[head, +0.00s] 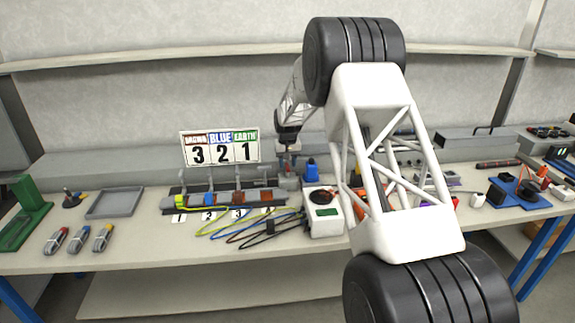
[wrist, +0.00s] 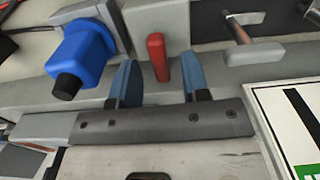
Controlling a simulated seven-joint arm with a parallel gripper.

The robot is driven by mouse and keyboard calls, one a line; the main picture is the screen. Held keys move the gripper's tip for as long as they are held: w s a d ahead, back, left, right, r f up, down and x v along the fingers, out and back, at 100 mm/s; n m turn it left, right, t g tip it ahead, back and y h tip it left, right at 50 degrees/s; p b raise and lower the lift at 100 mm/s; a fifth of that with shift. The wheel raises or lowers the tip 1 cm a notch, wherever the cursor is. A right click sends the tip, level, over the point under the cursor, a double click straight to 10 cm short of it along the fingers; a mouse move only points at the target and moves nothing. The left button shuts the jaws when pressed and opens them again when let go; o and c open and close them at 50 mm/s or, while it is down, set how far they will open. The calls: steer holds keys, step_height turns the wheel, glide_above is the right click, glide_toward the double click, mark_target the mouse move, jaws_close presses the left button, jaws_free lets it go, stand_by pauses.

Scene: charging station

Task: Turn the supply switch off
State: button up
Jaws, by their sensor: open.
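A red lever (wrist: 158,58), which appears to be the supply switch's handle, stands on a grey base in the wrist view. My gripper (wrist: 157,76) is open, with one blue finger to each side of the lever and visible gaps between. No contact with the lever shows. In the head view my gripper (head: 288,147) is above the back of the bench, left of a blue connector (head: 311,169). The red lever cannot be made out there.
The blue connector with a black tip (wrist: 80,60) is close left of the fingers. A grey-handled metal lever (wrist: 252,52) is to the right. The number sign (head: 220,148) stands behind the cable fixture (head: 225,201). A white box (head: 324,222) stands to the right.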

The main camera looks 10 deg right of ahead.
mark_target(288, 166)
steer(key=shift+r, duration=3.45)
steer(key=shift+s+r, duration=0.2)
steer(key=s+d+r, duration=0.1)
steer(key=s+r, duration=0.5)
steer(key=s, duration=0.5)
steer(key=s+d+r+t, duration=0.1)
steer(key=s+r, duration=0.5)
steer(key=s, duration=0.5)
steer(key=s+d+r, duration=0.1)
steer(key=s+r, duration=0.6)
steer(key=s, duration=0.4)
steer(key=s+f, duration=0.2)
steer(key=s, duration=1.5)
steer(key=s+d+f+t, duration=0.1)
steer(key=s+f, duration=0.1)
steer(key=s, duration=1.5)
steer(key=shift+f+t, duration=0.3)
steer(key=shift+f, duration=0.1)
